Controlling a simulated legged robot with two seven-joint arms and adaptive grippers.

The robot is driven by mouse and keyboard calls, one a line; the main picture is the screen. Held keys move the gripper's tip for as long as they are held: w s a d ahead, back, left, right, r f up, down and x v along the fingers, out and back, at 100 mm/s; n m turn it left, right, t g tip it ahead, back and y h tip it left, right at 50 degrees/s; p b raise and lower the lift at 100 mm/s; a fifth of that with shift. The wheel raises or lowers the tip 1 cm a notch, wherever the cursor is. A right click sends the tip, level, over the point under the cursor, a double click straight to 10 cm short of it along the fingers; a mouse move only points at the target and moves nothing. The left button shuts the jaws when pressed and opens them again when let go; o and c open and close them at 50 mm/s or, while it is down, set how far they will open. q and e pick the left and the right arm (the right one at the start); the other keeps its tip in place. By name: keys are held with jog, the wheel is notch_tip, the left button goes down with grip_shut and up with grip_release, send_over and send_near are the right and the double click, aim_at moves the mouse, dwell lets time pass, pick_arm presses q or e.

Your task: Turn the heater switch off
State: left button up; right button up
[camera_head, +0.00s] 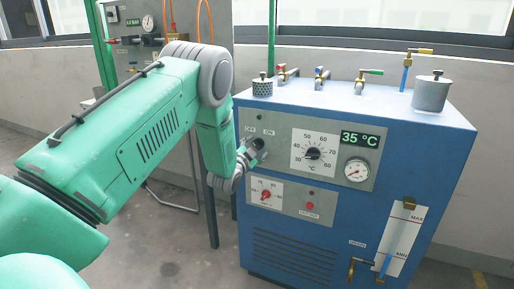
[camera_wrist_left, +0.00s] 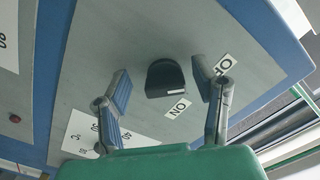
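The heater is a blue cabinet (camera_head: 330,230) with a grey control panel. Its black switch (camera_wrist_left: 165,77) shows in the left wrist view, beside the ON label (camera_wrist_left: 179,107) and the partly covered OFF label (camera_wrist_left: 222,65). My right gripper is out of view.
The panel also has a temperature dial (camera_head: 313,153), a 35 °C display (camera_head: 360,139), a gauge (camera_head: 357,170) and a red knob (camera_head: 265,194). Another machine (camera_head: 130,30) stands behind my left arm.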

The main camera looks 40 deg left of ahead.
pick_arm(q)
jog(key=shift+r, duration=0.1)
jog(key=shift+s+d+r, duration=0.1)
jog(key=shift+s+d, duration=0.15)
jog(key=shift+s, duration=0.1)
jog(key=v, duration=1.1)
jog(key=shift+a, duration=0.2)
